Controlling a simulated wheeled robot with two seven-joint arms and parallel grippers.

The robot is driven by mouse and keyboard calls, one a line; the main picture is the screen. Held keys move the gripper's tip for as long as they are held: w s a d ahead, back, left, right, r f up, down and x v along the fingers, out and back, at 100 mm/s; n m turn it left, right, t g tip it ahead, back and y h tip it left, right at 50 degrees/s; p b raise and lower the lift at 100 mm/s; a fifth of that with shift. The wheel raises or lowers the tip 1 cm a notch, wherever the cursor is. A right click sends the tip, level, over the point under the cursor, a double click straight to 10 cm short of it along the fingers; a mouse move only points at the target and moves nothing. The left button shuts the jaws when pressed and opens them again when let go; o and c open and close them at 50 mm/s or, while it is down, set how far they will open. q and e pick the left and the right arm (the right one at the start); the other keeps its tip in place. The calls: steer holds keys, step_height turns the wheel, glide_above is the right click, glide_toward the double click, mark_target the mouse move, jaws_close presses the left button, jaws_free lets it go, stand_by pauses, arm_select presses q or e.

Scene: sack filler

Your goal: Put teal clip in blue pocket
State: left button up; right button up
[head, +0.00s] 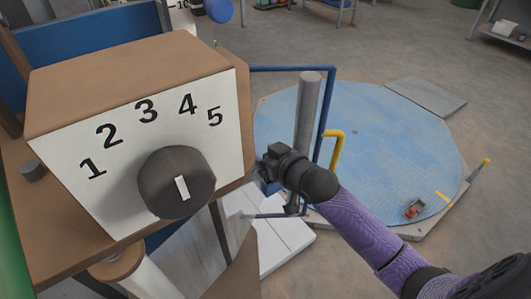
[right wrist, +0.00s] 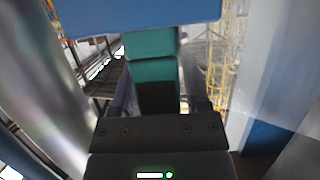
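The teal clip (right wrist: 152,72) shows in the right wrist view, directly ahead of the gripper's dark palm. My right gripper (right wrist: 154,90) has one finger on each side of the clip and is shut on it. A flat blue panel (right wrist: 140,18), perhaps the blue pocket, crosses the top of that view. The clip's upper end meets its lower edge; I cannot tell whether they touch. In the head view my right gripper (head: 272,172) is beside the brown cabinet, its fingertips largely hidden. The clip cannot be made out there. My left gripper is not in view.
The brown cabinet with a numbered dial (head: 177,181) fills the left. A grey post (head: 308,112) and blue rail (head: 326,105) stand near my right wrist. A round blue platform (head: 390,140) lies beyond, with a small red object (head: 414,209) on it.

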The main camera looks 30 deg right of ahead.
steer(key=shift+o, duration=0.8)
